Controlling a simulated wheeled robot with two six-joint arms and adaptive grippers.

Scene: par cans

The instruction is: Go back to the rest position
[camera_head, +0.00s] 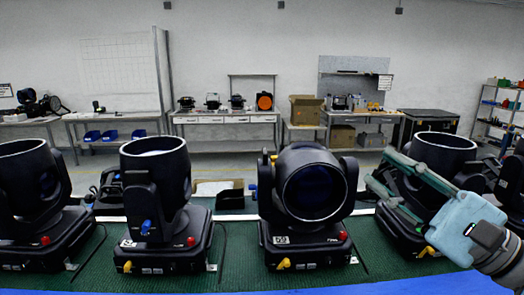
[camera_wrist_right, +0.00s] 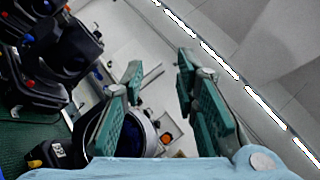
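Black par cans stand in a row on a green mat (camera_head: 240,255). From the left they are an upward-tilted one (camera_head: 30,170), a second (camera_head: 155,165), a third facing me (camera_head: 312,190) and a fourth tilted up (camera_head: 443,150). My right gripper (camera_head: 377,168) comes in from the right, in front of the fourth can and partly hiding it. Its green fingers are apart, with nothing held between them. In the right wrist view the open gripper (camera_wrist_right: 160,68) has a can's round rim (camera_wrist_right: 145,128) behind its left finger. My left gripper is not in view.
Another black can is cut off at the right edge. A blue strip (camera_head: 330,288) runs along the mat's front edge. Behind are a white workbench (camera_head: 225,118), cardboard boxes (camera_head: 305,110) and a shelf rack (camera_head: 492,110). Open floor lies between the row and the benches.

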